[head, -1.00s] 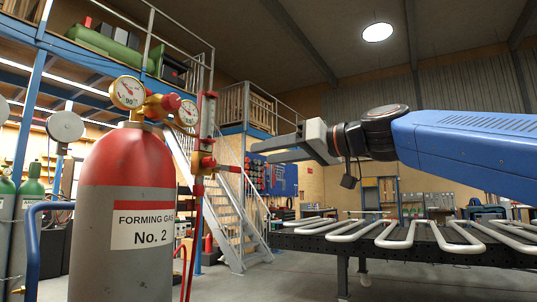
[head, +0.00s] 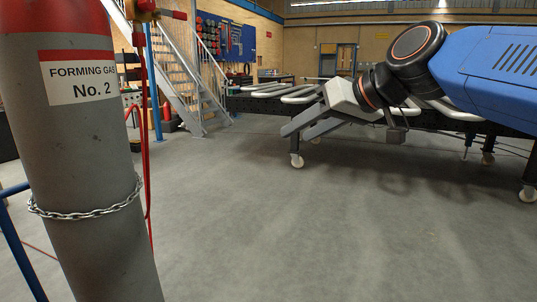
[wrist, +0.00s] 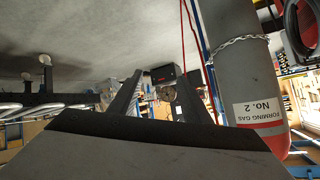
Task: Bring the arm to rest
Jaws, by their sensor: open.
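My gripper (head: 297,131) is at the end of my blue arm, on the right side of the head view. Its two grey fingers are apart with nothing between them, and they point left and slightly down. It is in the air in front of the black table with the bent tubes. In the wrist view both fingers of my gripper (wrist: 160,78) show, spread, and the picture is upside down. The gas cylinder (head: 75,150), labelled Forming Gas No. 2, stands well to the left of the fingers. It also shows in the wrist view (wrist: 248,70).
A black perforated table (head: 430,123) on castors carries pale bent tubes (head: 299,98) behind my gripper. A chain (head: 85,211) circles the cylinder, and a red hose (head: 147,130) hangs beside it. A metal staircase (head: 185,75) stands behind. The grey floor (head: 270,220) between is clear.

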